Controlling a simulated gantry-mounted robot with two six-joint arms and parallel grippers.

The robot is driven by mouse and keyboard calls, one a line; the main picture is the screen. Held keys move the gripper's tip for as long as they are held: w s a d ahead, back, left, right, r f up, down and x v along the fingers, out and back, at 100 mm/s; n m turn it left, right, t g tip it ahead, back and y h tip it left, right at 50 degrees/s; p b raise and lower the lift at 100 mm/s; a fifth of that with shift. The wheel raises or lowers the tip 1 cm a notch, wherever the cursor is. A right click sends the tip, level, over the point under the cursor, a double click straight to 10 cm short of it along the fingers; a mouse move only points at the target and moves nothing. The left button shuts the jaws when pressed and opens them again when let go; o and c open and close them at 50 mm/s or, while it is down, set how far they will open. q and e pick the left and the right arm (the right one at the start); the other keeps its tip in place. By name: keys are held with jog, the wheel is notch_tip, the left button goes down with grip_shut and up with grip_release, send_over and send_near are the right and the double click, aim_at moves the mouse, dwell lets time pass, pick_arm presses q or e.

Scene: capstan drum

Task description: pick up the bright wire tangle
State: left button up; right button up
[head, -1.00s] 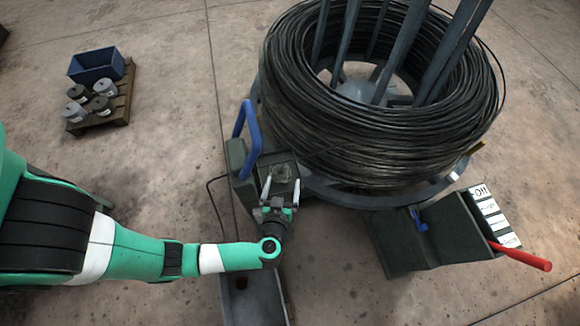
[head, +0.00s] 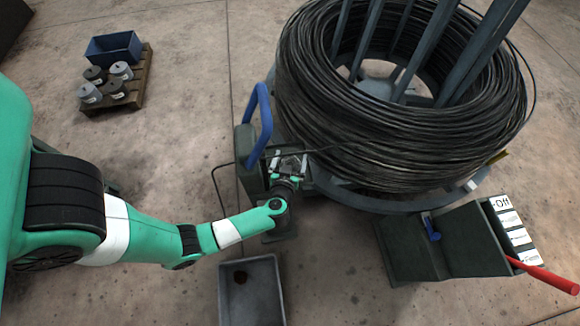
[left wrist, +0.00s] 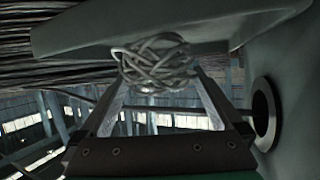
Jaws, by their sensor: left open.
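The bright wire tangle (left wrist: 155,62) is a silvery, rounded knot of wire in the left wrist view. It sits at the edge of a grey-green surface, between and just beyond the fingertips. My left gripper (left wrist: 162,72) is open, with one finger on each side of the tangle; I cannot tell whether they touch it. In the head view my left gripper (head: 289,162) is at the small dark machine (head: 246,160) with the blue handle, beside the drum. The tangle is hard to make out there among the fingers. My right gripper is not in view.
A large black wire coil (head: 400,150) on a drum stands right of the gripper. A blue handle (head: 264,110) rises close behind it. A grey bin (head: 264,285) lies in front. A control stand (head: 435,248) with a red lever (head: 545,272) is at right.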

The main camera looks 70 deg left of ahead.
pick_arm(q)
jog(key=shift+x, duration=0.8)
jog(key=c, duration=1.4)
